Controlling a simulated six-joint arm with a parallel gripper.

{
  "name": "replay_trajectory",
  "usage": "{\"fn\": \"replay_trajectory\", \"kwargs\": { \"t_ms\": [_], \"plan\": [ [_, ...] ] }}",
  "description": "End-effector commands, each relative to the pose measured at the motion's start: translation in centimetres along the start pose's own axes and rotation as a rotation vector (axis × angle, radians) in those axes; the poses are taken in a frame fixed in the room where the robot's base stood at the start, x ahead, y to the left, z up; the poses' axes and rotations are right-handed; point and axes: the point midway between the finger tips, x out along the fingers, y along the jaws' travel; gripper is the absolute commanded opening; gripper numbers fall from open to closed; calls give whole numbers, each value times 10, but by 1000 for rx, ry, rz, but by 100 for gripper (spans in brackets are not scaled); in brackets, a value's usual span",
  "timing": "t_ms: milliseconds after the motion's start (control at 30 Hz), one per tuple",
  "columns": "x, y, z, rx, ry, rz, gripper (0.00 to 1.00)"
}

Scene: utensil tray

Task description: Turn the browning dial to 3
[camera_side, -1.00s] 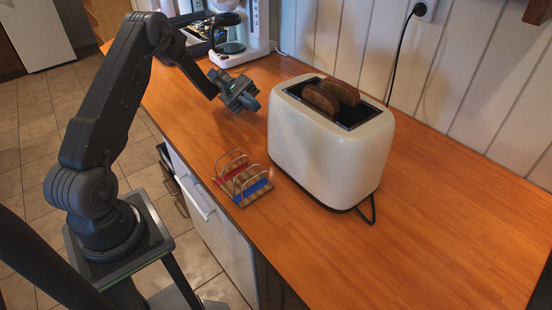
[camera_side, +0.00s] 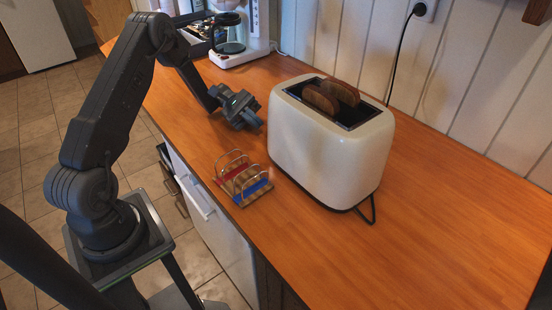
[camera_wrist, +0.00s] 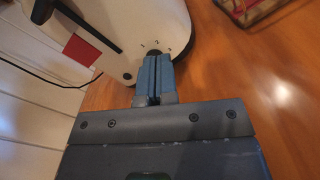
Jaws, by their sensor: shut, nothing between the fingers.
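A cream toaster (camera_side: 325,145) stands on the wooden counter with two brown bread slices (camera_side: 332,97) in its top slots. In the wrist view the toaster's end face (camera_wrist: 155,22) shows a dark round browning dial (camera_wrist: 154,53) with small marks around it. A dark vertical slot and a red square tab are also on that face. My gripper (camera_side: 260,124) is at the toaster's left end, low down. In the wrist view my gripper (camera_wrist: 154,62) is shut, its blue fingertips over or right in front of the dial. Whether they touch it, and the dial's setting, I cannot tell.
A toast rack (camera_side: 243,180) with red and blue parts stands on the counter (camera_side: 420,230) in front of the toaster's left end. A white coffee maker (camera_side: 240,50) is at the back. A black cord (camera_side: 400,50) hangs from the wall socket. The counter's right side is clear.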

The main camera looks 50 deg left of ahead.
Motion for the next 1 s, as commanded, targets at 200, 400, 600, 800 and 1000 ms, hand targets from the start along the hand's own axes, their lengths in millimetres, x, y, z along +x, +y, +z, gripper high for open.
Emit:
{"fn": "replay_trajectory", "kwargs": {
  "t_ms": [200, 400, 600, 800, 1000],
  "plan": [
    [27, 0, 0, -1, -1, -2, 0],
    [40, 0, 0, 0, -1, -2, 0],
    [43, 0, 0, -1, -2, -3, 0],
    [43, 0, 0, -1, -2, -3, 0],
    [43, 0, -1, -2, -2, -4, 0]
  ]
}}
